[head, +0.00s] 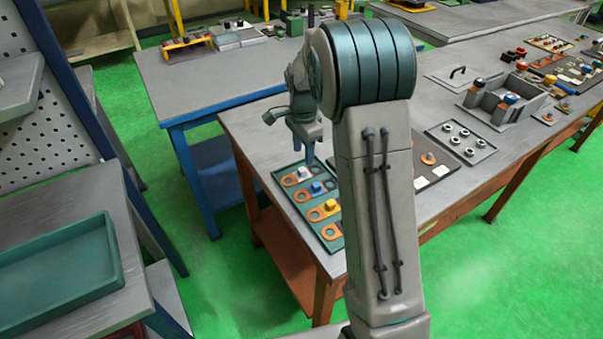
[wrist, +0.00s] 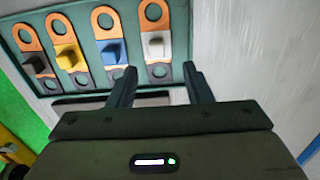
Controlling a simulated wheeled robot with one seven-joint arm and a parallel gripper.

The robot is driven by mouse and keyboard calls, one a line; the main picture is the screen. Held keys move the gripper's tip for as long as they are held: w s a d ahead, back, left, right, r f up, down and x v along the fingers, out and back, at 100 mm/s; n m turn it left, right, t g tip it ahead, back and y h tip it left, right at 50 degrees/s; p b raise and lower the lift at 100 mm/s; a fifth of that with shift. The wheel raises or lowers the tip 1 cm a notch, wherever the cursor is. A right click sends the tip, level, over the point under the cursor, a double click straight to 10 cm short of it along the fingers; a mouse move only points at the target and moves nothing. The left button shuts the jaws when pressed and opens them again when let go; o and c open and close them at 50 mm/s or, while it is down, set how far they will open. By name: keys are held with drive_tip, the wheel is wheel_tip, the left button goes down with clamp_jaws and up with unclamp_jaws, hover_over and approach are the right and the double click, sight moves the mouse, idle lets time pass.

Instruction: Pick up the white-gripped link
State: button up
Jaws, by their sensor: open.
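The white-gripped link (wrist: 156,44) lies in a green tray (wrist: 180,20), at the right end of a row of links in the wrist view. It is an orange and grey strip with a ring at each end and a white block in the middle. In the head view its white grip (head: 303,173) is at the far end of the tray. My gripper (wrist: 160,80) is open and empty, with its fingers apart on either side of the link's near ring and short of the white block. In the head view my gripper (head: 309,155) hangs above the tray's far end.
Beside it in the tray lie the blue-gripped link (wrist: 112,52), the yellow-gripped link (wrist: 67,54) and the black-gripped link (wrist: 34,63). A tray of nuts (head: 462,142) and a dark board (head: 433,170) lie farther right on the grey table (head: 255,125).

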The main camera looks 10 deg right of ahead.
sight(302, 169)
drive_tip(key=shift+s+a+f+p, duration=0.15)
drive_tip(key=shift+f+p, duration=0.15)
drive_tip(key=shift+f, duration=1.2)
drive_tip(key=shift+s+a+f+p, duration=0.1)
drive_tip(key=shift+f+p, duration=0.15)
drive_tip(key=shift+f, duration=1.25)
clamp_jaws()
